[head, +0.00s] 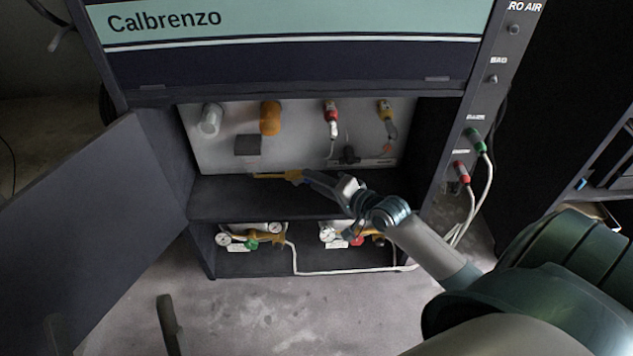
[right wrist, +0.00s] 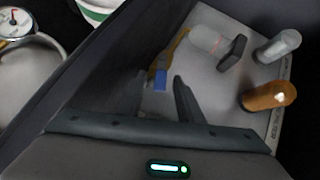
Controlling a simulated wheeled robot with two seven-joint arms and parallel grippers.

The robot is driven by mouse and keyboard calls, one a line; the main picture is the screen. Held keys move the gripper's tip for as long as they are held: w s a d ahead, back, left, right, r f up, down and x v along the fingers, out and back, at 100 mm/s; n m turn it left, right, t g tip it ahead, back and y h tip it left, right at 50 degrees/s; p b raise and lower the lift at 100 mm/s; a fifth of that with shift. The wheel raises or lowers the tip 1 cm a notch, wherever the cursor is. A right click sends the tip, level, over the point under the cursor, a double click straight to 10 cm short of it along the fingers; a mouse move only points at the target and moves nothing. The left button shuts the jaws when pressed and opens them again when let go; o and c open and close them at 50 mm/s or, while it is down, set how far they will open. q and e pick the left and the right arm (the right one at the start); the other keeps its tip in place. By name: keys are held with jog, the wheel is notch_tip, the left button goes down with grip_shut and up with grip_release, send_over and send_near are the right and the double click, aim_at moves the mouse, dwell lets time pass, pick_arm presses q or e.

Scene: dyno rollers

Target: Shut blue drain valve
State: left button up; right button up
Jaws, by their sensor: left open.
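The blue drain valve handle (right wrist: 160,80) shows in the right wrist view, beside a yellow pipe (right wrist: 181,42). My right gripper (right wrist: 164,84) has its fingers apart, with the blue handle showing in the gap between them; I cannot tell if it touches a finger. In the head view my right gripper (head: 311,180) reaches into the cabinet just above its middle shelf, close to the yellow fitting (head: 280,176). It hides the blue handle there. My left gripper (head: 110,310) is open and empty at the lower left, with its two dark fingers wide apart.
The cabinet door (head: 85,240) stands open on the left. Fittings hang on the back panel (head: 225,160), including an orange cylinder (head: 270,118). Gauges (head: 223,239) and a white hose (head: 340,271) are on the lower level. Floor in front is clear.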

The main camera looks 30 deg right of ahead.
grip_shut()
